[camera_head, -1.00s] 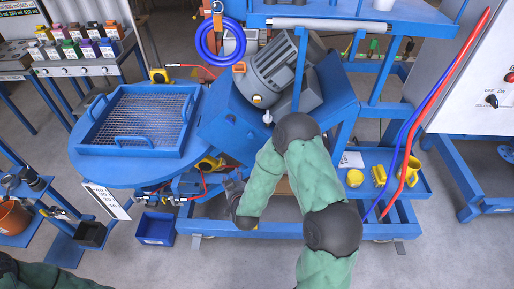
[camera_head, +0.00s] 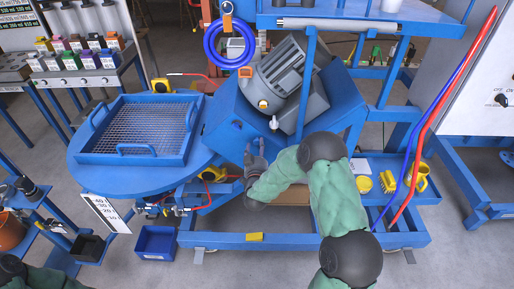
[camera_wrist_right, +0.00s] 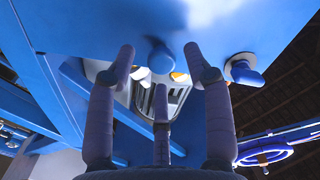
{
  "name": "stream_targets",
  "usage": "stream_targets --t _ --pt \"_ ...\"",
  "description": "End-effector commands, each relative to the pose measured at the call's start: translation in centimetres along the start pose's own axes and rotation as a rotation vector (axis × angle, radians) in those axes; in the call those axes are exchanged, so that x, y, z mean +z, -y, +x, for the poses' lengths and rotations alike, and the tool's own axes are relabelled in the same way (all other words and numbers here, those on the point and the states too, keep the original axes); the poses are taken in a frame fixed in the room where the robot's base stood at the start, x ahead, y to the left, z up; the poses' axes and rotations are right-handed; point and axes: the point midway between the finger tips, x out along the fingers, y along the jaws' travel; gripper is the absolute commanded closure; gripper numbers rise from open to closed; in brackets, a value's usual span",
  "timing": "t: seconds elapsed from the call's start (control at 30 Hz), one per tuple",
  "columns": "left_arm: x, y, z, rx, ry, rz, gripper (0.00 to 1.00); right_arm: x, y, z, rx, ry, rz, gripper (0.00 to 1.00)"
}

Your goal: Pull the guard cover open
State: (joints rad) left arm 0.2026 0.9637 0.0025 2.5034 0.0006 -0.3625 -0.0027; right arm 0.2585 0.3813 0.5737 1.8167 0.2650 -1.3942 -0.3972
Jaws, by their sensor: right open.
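A large blue tilted housing (camera_head: 228,128) stands at the centre of the head view, beside a grey ribbed motor (camera_head: 283,75). I cannot tell for sure which panel is the guard cover. In the right wrist view a blue panel (camera_wrist_right: 95,22) fills the top, with a rounded blue knob (camera_wrist_right: 160,58) and a second blue knob (camera_wrist_right: 243,72) to its right. My right gripper (camera_head: 256,152) is open just below the housing's lower edge. In the right wrist view its spread fingers (camera_wrist_right: 162,72) flank the first knob; contact is unclear. My left gripper is out of view.
A round blue table (camera_head: 85,168) carries a mesh-bottomed tray (camera_head: 140,160) to the left. Red and blue hoses (camera_head: 436,115) and a yellow jug (camera_head: 418,176) are at the right. A blue frame bar (camera_head: 300,241) runs below my right arm.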

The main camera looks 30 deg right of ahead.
Motion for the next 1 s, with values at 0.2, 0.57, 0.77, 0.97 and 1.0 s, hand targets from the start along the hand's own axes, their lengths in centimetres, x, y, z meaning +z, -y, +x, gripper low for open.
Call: stream_targets --t 0.2,0.57,0.77,0.97,1.0 --pt "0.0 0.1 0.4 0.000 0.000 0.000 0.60 0.0 0.0 1.6 -0.001 -0.001 0.000 0.48" --pt "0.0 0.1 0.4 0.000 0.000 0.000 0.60 0.0 0.0 1.8 -0.001 0.000 0.000 0.62" --pt "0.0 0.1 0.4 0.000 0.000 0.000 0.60 0.0 0.0 1.8 -0.001 0.001 0.000 1.00" --pt "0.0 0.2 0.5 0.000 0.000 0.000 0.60 0.1 0.1 1.7 -0.001 0.002 0.000 1.00" --pt "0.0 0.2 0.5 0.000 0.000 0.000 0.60 0.2 0.1 1.7 0.000 0.000 0.000 1.00"
